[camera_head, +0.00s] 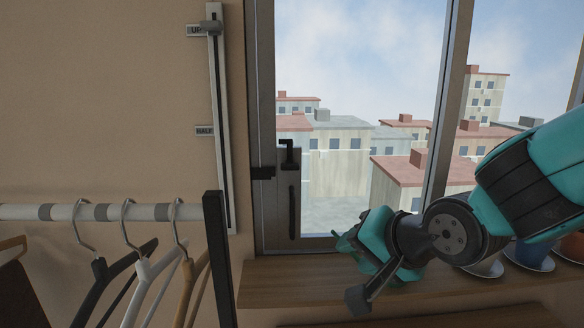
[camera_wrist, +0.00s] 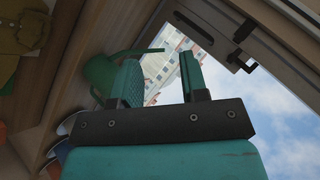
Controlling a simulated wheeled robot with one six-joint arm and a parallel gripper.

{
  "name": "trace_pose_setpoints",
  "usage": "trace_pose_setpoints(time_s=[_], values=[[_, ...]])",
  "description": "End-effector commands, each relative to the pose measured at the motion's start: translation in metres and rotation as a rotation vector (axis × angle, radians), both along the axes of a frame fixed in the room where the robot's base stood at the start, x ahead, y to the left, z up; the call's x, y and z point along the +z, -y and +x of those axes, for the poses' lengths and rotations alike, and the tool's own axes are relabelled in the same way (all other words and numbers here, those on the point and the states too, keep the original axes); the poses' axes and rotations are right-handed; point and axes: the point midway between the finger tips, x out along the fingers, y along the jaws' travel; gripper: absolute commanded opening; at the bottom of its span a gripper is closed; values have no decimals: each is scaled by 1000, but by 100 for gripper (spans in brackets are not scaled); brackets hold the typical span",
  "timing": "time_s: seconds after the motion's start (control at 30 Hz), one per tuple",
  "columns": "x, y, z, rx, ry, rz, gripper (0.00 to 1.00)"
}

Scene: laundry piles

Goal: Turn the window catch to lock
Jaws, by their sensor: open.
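The window catch (camera_head: 287,155) is a small black lever on a plate at the left side of the window sash. A dark block (camera_head: 263,173) sits on the frame just left of and below it. A long black pull handle (camera_head: 292,211) is below the catch. In the wrist view, dark window hardware (camera_wrist: 240,62) shows at upper right, beyond the right finger; I cannot tell its parts apart surely. My gripper (camera_wrist: 160,76) is open, its two fingers apart with nothing between them. It is low and right of the catch, not touching it.
A green watering can (camera_wrist: 103,72) stands close to the left finger, its spout crossing behind the fingers. A wooden sill (camera_head: 290,284) runs under the window, with pots (camera_head: 530,256) at right. A clothes rail (camera_head: 100,212) with hangers is at left. A slotted wall track (camera_head: 221,130) stands left of the window.

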Motion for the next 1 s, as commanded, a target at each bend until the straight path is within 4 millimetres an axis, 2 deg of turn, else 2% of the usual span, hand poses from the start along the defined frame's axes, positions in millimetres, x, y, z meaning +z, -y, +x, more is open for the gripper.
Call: trace_pose_setpoints(time_s=[0.03,0.1,0.2,0.4,0.57,0.67,0.77,1.0], values=[[3,-3,19,-91,52,89,40],[12,-5,42,-198,135,232,40],[26,-10,63,-282,238,425,40],[46,-22,78,-303,350,688,40],[53,-27,84,-294,372,756,40],[56,-31,94,-294,372,760,40],[57,-37,110,-296,370,759,40],[58,-58,161,-295,371,759,40]])
